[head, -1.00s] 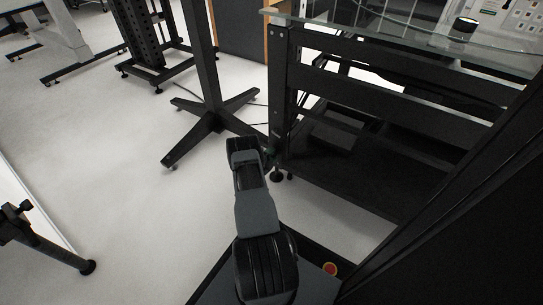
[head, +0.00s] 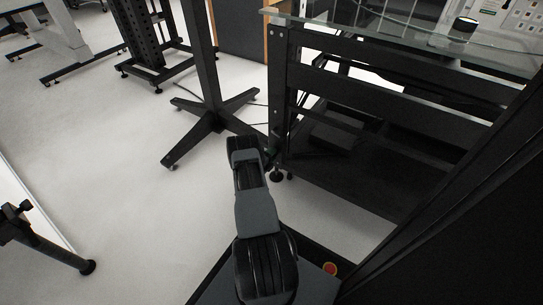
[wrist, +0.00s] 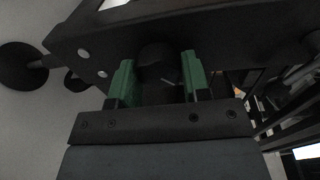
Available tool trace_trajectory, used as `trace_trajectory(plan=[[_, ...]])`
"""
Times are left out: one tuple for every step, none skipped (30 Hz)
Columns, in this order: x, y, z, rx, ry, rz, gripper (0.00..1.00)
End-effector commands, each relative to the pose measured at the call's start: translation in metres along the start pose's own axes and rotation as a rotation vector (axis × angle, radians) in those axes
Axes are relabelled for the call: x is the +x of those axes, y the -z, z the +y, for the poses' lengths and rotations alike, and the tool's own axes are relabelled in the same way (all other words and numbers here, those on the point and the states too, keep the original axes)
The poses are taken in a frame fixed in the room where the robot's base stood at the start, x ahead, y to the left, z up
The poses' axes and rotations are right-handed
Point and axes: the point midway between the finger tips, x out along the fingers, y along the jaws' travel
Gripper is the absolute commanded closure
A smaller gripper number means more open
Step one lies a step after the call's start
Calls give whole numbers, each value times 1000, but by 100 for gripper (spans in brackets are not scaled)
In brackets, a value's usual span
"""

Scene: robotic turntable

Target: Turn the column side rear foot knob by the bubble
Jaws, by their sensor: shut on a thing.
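My gripper (wrist: 160,74) has two green fingers, one on each side of a dark round knob (wrist: 157,62) under the black frame beam (wrist: 230,25) in the wrist view. The fingers are shut on the knob. In the head view my arm reaches to the near corner leg of the black table frame (head: 279,80), and the knob is hidden there. A foot (head: 276,176) stands on the floor at this corner. A small round black device with a pale top, probably the bubble level (head: 465,25), sits on the glass top (head: 400,35). Its bubble is too small to read.
A black stand with a splayed base (head: 212,115) is close to the left of the table corner. A round dark foot (wrist: 22,66) shows at left in the wrist view. Pale floor (head: 110,170) is clear to the left. Another black leg (head: 50,240) is at lower left.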

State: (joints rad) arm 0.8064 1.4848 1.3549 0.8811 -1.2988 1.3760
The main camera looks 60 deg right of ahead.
Motion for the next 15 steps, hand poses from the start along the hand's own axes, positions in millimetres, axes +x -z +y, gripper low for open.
trace_trajectory(plan=[[0, 0, 0, 0, 0, 0, 80], [0, 0, 0, 0, 0, 0, 55], [0, 0, 0, 0, 0, 1, 52], [0, 0, 0, -1, 0, 1, 49], [0, 0, 0, -1, 0, 0, 46], [0, 0, 0, -1, 0, 0, 42], [0, 0, 0, -1, 0, 0, 39], [0, 0, 0, -1, 0, 0, 36], [0, 0, 0, -1, 0, 0, 32], [0, 0, 0, -1, 0, 0, 31], [0, 0, 0, -1, 0, 0, 31], [0, 0, 0, -1, 0, 0, 31], [0, 0, 0, -1, 0, 0, 31], [0, 0, 0, -1, 0, 0, 31], [0, 0, 0, -1, 0, 0, 31]])
